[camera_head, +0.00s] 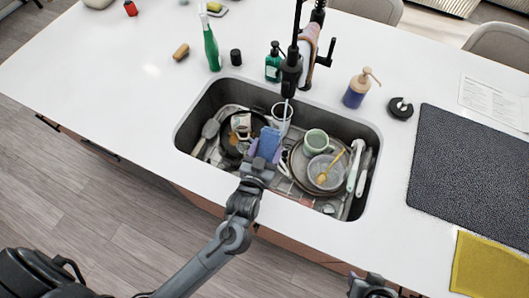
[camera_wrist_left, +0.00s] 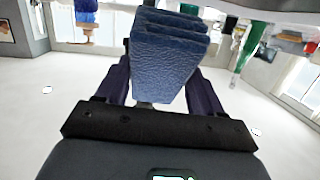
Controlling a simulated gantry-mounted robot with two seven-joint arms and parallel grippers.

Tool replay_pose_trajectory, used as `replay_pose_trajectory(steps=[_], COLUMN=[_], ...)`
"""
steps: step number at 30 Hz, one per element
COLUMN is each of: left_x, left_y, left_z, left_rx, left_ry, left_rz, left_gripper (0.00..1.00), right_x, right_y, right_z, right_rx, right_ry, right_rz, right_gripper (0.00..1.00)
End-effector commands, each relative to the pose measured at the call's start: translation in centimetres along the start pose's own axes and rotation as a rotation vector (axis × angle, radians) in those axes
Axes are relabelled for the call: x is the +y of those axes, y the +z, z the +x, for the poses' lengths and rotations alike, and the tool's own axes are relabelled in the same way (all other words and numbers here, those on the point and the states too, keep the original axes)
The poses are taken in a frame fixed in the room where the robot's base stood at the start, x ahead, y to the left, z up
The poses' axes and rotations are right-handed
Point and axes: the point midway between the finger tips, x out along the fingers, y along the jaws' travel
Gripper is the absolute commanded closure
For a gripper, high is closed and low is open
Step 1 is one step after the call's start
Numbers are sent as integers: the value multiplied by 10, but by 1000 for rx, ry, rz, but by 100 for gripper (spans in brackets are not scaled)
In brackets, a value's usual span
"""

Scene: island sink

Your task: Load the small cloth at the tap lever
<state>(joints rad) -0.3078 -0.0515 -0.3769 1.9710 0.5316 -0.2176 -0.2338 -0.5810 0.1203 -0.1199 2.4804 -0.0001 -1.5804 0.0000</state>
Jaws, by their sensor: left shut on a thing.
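The small blue cloth (camera_head: 270,139), folded in layers, is in my left gripper (camera_head: 263,157) over the sink. In the left wrist view the cloth (camera_wrist_left: 165,65) sits between the two dark purple fingers (camera_wrist_left: 160,88), which are shut on it. The black tap (camera_head: 291,75) stands behind the sink, beyond the cloth and apart from it. Its lever (camera_head: 326,55) sticks out to the right of the tap. My right gripper (camera_head: 372,287) shows only partly at the bottom edge; its fingertips are not clear.
The sink (camera_head: 365,133) holds plates, a green cup (camera_head: 316,141), a pan and utensils. A green soap bottle (camera_head: 273,63) and a purple pump bottle (camera_head: 356,90) stand behind it. A dark mat (camera_head: 470,165) and yellow cloth (camera_head: 489,265) lie right.

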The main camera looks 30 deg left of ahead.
Motion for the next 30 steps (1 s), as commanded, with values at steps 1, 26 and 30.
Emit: replay_pose_trajectory(steps=[1, 26, 30], left_x=[1, 8, 10], left_y=[2, 4, 1], left_z=[6, 87, 99], left_rx=[2, 2, 1], left_ry=[0, 0, 1], left_rz=[-1, -1, 1], left_gripper=[61, 61, 61], right_x=[0, -3, -2], right_y=[2, 21, 21], right_z=[6, 67, 65], right_rx=[0, -1, -2], right_ry=[0, 0, 0], right_rz=[0, -1, -1], right_gripper=[59, 59, 59])
